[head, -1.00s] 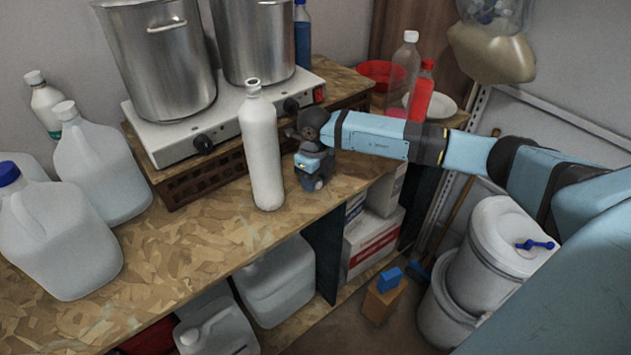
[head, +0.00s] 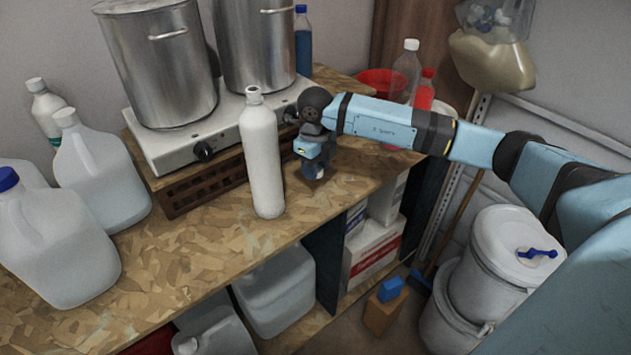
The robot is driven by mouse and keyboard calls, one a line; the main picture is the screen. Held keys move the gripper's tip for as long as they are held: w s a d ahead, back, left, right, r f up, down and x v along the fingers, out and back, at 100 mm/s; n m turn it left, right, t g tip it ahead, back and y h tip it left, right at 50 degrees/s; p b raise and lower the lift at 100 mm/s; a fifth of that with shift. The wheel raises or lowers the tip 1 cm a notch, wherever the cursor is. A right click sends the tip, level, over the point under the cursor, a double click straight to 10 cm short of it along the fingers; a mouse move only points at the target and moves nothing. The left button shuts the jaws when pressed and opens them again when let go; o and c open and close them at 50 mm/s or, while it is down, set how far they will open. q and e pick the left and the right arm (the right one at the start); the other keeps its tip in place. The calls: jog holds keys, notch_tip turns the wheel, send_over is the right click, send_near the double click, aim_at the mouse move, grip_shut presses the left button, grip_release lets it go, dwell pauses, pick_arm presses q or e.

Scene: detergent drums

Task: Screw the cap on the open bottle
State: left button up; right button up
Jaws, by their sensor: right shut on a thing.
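The open bottle (head: 263,160) is tall and white. It stands upright on the wooden counter, in front of the hot plate, with no cap on its neck. My right gripper (head: 313,172) is just right of the bottle, apart from it, pointing down close above the counter. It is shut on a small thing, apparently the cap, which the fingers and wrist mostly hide. No loose cap shows on the counter. My left gripper is out of view.
A hot plate (head: 180,148) with two steel pots (head: 160,70) stands behind the bottle. White jugs (head: 100,180) crowd the left. A red bowl (head: 375,80) and clear bottle (head: 408,68) stand at the back right. The counter's front middle (head: 190,250) is clear.

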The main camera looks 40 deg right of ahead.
notch_tip(320, 180, up, 14)
jog(key=b, duration=0.1)
jog(key=shift+f, duration=0.15)
